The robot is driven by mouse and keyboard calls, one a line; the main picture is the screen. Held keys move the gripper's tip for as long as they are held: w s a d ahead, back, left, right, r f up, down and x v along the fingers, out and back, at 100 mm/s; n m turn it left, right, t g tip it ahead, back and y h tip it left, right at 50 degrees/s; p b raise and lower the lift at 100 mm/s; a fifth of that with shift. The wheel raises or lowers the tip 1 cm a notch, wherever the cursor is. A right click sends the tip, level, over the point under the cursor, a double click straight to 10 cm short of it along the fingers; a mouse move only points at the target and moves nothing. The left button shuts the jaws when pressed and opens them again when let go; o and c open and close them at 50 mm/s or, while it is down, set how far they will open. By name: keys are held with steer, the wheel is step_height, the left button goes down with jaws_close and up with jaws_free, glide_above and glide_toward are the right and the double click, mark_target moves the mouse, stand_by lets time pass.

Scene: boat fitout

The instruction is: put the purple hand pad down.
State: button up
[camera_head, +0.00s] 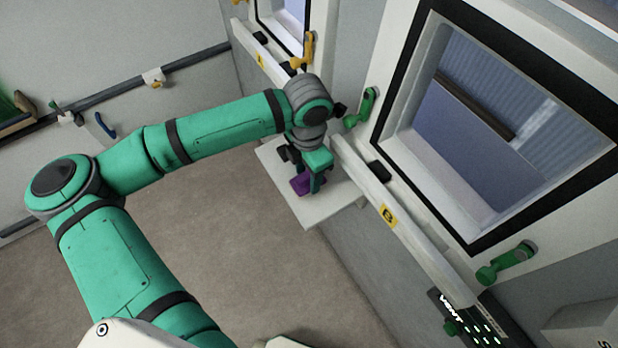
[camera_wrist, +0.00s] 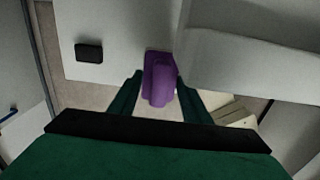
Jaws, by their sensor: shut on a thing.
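The purple hand pad (camera_head: 301,184) is held at my gripper (camera_head: 316,181), at the white shelf (camera_head: 312,212) under the window wall in the head view. In the wrist view the purple pad (camera_wrist: 160,80) sits between the two green fingers of my gripper (camera_wrist: 162,98), which are shut on it. The white shelf surface (camera_wrist: 110,28) shows behind it. I cannot tell whether the pad touches the shelf. My wrist hides part of the shelf in the head view.
A dark block (camera_wrist: 89,52) lies on the white surface in the wrist view. A ledge with a yellow B label (camera_head: 388,215) runs along the wall beside the shelf. Green window handles (camera_head: 362,106) stick out there. A panel marked VENT (camera_head: 470,318) is at lower right.

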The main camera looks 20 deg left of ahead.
steer(key=shift+w+a+f, duration=0.1)
steer(key=shift+w+f, duration=0.4)
steer(key=shift+f, duration=0.2)
steer(key=shift+w+f, duration=0.15)
steer(key=shift+f, duration=1.45)
steer(key=shift+f, duration=0.2)
steer(key=o, duration=0.9)
steer(key=shift+o, duration=0.2)
steer(key=shift+r, duration=0.15)
step_height(320, 180, up, 12)
steer(key=shift+r, duration=0.1)
